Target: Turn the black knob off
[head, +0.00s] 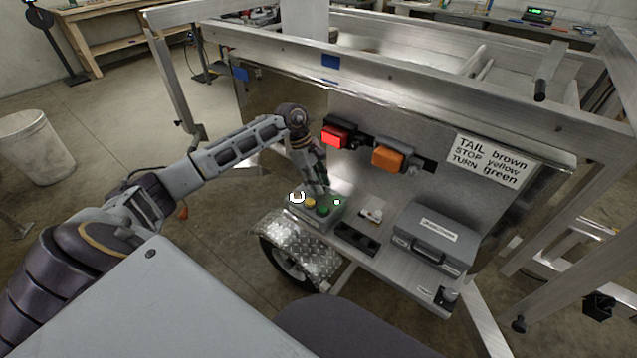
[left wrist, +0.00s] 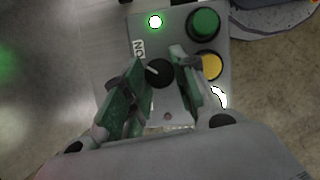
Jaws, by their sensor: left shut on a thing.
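A grey control box (head: 338,214) sits on the trailer's shelf, and its panel fills the middle of the left wrist view (left wrist: 180,40). The black knob (left wrist: 160,74) is a small round dial with a white pointer line aimed up-left, toward a label (left wrist: 139,48) reading ON. A green lamp (left wrist: 155,21) on the panel is lit. My left gripper (head: 319,188) reaches down onto the box. In the left wrist view its two green-padded fingers (left wrist: 159,66) stand either side of the knob, shut on it. The gripper hides the knob in the head view. My right gripper is not in view.
A grey case (head: 433,237) stands right of the box on the shelf. Red (head: 336,137) and orange (head: 388,158) lights are on the panel above.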

